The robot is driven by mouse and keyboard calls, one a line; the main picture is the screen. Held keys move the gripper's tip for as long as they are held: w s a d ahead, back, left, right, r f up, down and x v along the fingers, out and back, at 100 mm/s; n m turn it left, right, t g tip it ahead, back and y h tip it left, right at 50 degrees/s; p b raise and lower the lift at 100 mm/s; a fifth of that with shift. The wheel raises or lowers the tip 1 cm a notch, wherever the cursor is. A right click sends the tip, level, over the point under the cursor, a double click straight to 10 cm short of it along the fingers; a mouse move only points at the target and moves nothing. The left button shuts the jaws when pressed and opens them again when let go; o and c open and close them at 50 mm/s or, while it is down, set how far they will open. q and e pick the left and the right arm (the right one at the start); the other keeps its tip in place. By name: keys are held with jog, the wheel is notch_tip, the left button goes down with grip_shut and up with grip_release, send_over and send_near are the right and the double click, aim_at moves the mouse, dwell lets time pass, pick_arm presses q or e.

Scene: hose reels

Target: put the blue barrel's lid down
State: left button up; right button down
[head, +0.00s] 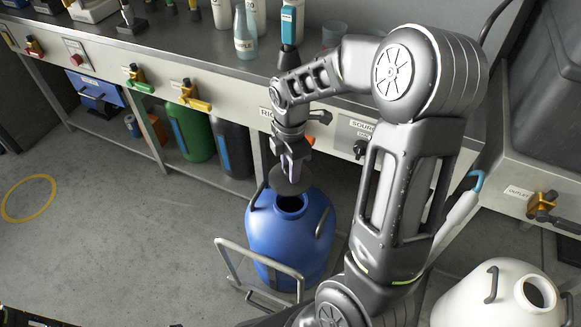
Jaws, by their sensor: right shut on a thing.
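The blue barrel (286,245) stands on the floor in front of the bench, with its dark round mouth uncovered on top. My right gripper (293,168) reaches down over the barrel and is shut on the dark round lid (288,184). The lid is held just above the barrel's mouth and a little behind it in the picture. It looks apart from the barrel, and the gripper hides part of it. My left gripper is out of view.
A metal rail (232,262) stands around the barrel's front. A white barrel (490,300) with an open mouth stands at the lower right. The bench (200,75) with colored valves runs behind, with containers below. The floor at left is clear around a yellow ring (50,205).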

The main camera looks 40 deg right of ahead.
jog(key=shift+w+a+r+m+p, duration=0.3)
jog(key=shift+r+p, duration=0.1)
jog(key=shift+p, duration=0.2)
jog(key=w+a+r+m+p, duration=0.3)
jog(key=a+r+m+p, duration=0.1)
jog(key=a+m+p, duration=0.3)
jog(key=w+a+r+m+p, duration=0.3)
jog(key=a+m+p, duration=0.5)
jog(key=p, duration=0.2)
jog(key=shift+r, duration=0.35)
